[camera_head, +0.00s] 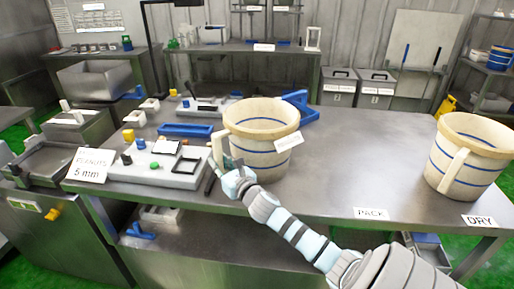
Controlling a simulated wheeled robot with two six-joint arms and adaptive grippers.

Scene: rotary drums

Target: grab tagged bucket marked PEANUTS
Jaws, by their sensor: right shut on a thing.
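A cream bucket (255,138) with blue bands stands upright on the steel table. A small white tag (289,142) is on its front right side, with lettering too small to read. My right gripper (222,163) is at the handle (216,146) on the bucket's left side and is shut on it. The fingers are partly hidden by the wrist. A white sign (87,166) reading PEANUTS 5 mm is at the table's left end. My left gripper is not in view.
A similar bucket (468,158) stands at the right end above a DRY label (481,221). A PACK label (371,214) is on the front edge. A blue bracket (297,104) lies behind the tagged bucket. Trays and small parts crowd the left; the table's middle right is clear.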

